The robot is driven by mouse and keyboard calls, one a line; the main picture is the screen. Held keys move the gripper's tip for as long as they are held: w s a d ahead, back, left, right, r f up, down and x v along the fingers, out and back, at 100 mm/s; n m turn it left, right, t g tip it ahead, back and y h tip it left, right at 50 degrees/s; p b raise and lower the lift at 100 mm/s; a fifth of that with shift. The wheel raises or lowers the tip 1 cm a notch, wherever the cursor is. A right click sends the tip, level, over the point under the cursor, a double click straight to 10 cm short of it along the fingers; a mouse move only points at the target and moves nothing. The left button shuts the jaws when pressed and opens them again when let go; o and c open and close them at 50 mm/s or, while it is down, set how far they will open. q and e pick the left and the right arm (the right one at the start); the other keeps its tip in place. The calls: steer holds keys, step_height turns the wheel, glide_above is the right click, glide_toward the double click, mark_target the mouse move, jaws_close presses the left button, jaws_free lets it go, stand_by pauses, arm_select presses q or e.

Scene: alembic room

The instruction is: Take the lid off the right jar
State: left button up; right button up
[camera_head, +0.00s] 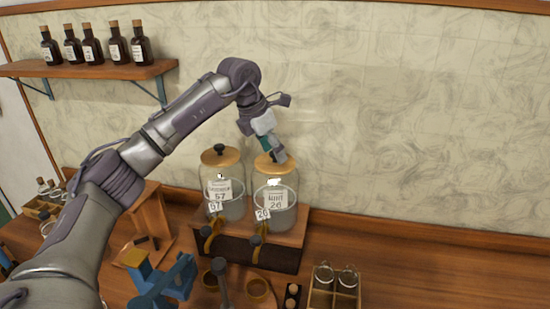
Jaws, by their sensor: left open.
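Two glass jars stand side by side on a dark wooden stand (232,246). The right jar (276,202) has a label reading 26, and its round wooden lid (262,162) sits on top. The left jar (222,192) has a label reading 57 and a wooden lid (220,157) with a dark knob. My left gripper (276,155) is open and points down at the right jar's lid from above. Its fingers cover the lid's knob, and I cannot tell whether they touch it. My right gripper is not in view.
A wall shelf (100,70) with several dark bottles is at the upper left. A blue device (160,281), small round bowls (257,290) and a wooden rack with glass jars (335,287) stand in front. The counter at the right (450,275) is clear.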

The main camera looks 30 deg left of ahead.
arm_select(q)
steer(key=shift+w+f, duration=0.1)
steer(key=shift+f, duration=0.2)
jaws_close()
steer(key=shift+r, duration=0.1)
